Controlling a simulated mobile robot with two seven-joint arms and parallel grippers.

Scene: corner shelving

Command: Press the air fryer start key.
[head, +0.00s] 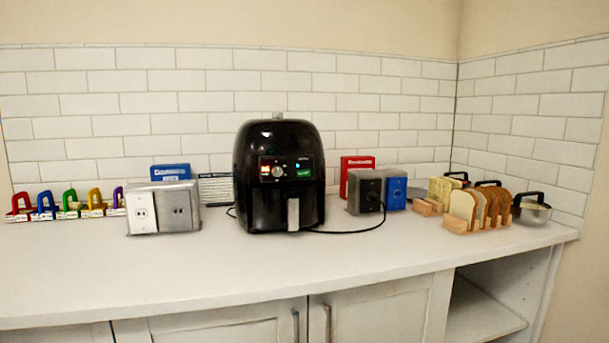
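A black air fryer (266,208) stands upright near the middle of the white counter, against the tiled wall. Its front panel (287,170) has a round grey dial, a small red-yellow lit patch on the left and a green lit patch on the right. The labels are too small to read, so I cannot tell which part is the start key. A light grey handle (293,213) sits on the drawer below the panel. A black cord runs from the fryer to a grey outlet box on its right. Neither of my grippers is in view.
The counter (250,270) is clear in front of the fryer. Grey outlet boxes stand left (180,211) and right (366,192) of it. Coloured padlock-like items (68,203) line the far left. A wooden rack of bread slices (478,211) and pans stand at the right.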

